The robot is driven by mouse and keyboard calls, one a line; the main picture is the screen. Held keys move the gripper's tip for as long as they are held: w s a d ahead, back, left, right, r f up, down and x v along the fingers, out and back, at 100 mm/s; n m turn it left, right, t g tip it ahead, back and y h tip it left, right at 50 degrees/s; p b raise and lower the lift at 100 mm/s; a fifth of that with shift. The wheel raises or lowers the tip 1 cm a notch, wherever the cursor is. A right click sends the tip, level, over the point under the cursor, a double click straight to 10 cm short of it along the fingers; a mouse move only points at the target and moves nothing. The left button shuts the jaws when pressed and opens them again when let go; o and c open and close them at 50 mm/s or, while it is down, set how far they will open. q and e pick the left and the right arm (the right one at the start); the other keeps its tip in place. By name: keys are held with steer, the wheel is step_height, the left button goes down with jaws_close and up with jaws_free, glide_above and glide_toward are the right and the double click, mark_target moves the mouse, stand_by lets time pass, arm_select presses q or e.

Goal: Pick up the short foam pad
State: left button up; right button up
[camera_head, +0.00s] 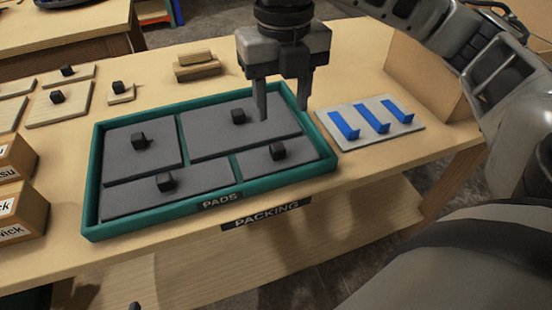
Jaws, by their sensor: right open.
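A green tray (88,200) labelled PADS holds several dark grey foam pads, each with a black block on top. The smallest-looking pad (305,151) lies at the front right, its black block (277,151) standing up. A long pad (210,136) lies at the back right, a squarer pad (118,160) at the back left, and another pad (205,179) at the front left. My right gripper (283,112) is open and empty, pointing down over the tray's back right part, its fingers apart. My left gripper is not in view.
A pale board with blue hooks (372,122) lies right of the tray. Wooden boards with black knobs (60,108) and labelled boxes (20,212) are at left. Stacked wooden blocks (197,67) lie behind the tray. A PACKING label (266,214) marks the table's front edge.

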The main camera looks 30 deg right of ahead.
mark_target(278, 147)
steer(key=f, duration=0.3)
steer(key=f+b, duration=0.1)
steer(key=f, duration=0.2)
steer(key=f+b, duration=0.1)
steer(key=f, duration=0.2)
steer(key=shift+w+a, duration=0.15)
steer(key=shift+w, duration=0.15)
steer(key=shift+c, duration=0.3)
jaws_close()
